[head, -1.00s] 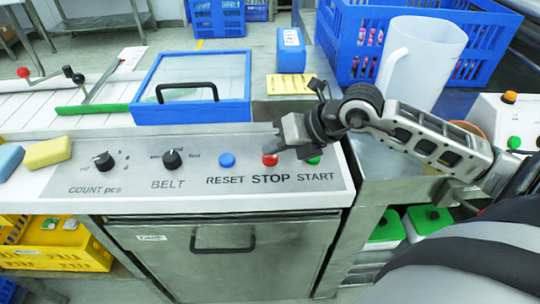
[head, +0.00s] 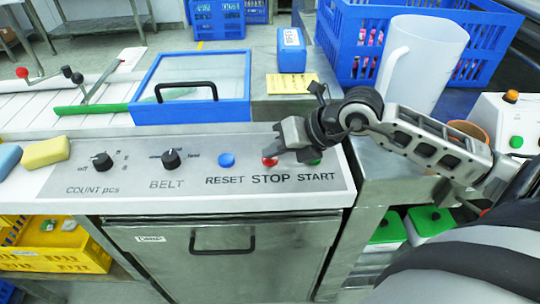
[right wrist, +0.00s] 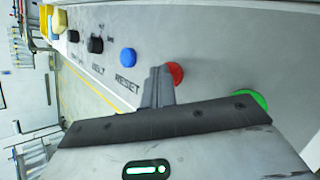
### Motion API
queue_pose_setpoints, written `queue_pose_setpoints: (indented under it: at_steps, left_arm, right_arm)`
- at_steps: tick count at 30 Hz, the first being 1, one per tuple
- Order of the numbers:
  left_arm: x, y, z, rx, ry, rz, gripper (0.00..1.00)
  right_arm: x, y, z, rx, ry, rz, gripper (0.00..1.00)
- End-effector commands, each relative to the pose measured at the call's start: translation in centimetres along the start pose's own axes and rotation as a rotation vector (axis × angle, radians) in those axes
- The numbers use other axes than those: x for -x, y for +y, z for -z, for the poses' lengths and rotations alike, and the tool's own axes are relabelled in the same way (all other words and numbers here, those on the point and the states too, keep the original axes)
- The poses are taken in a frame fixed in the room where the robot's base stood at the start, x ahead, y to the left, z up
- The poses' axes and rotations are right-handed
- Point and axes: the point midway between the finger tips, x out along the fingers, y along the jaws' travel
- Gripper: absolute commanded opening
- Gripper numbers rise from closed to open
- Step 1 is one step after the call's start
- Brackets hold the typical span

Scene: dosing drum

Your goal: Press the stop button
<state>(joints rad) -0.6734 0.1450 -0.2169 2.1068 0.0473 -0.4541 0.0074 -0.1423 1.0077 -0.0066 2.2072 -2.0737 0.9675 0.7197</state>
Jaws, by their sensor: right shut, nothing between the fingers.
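The red stop button (head: 269,161) sits on the sloped control panel (head: 120,188) above the word STOP, partly covered by my right gripper in the head view. It also shows in the right wrist view (right wrist: 175,73), just beyond the fingertips. My right gripper (head: 280,147) is shut and empty, its tips right at the red button; I cannot tell whether they touch it. The blue reset button (head: 227,160) is to the left. The green start button (head: 314,161) is to the right, partly behind the gripper. My left gripper is not in view.
Two black knobs (head: 171,159) are on the panel's left part. A blue-framed clear lid (head: 192,88) with a black handle stands behind the panel. A white jug (head: 424,60) and a blue crate (head: 350,35) are at the back right. Yellow and blue sponges lie at the left.

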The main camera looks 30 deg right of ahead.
Motion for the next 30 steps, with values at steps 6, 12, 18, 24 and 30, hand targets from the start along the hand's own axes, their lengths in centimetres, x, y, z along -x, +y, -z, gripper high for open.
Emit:
queue_pose_setpoints:
  at_steps: [6,12,18,24,30]
  left_arm:
    - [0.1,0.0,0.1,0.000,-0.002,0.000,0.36]
    - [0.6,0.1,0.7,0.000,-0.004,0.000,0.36]
    - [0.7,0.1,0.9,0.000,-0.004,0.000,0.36]
    - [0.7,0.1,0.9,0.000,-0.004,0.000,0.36]
    - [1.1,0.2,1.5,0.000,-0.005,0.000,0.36]
  right_arm:
    - [0.1,0.1,0.0,-0.002,0.004,0.001,0.00]
    - [0.9,0.7,-0.6,-0.001,0.004,0.001,0.00]
    - [1.2,0.9,-0.8,-0.001,0.003,0.001,0.00]
    - [1.2,0.9,-0.8,-0.001,0.002,0.000,0.00]
    - [1.9,1.4,-1.3,0.000,0.001,0.000,0.00]
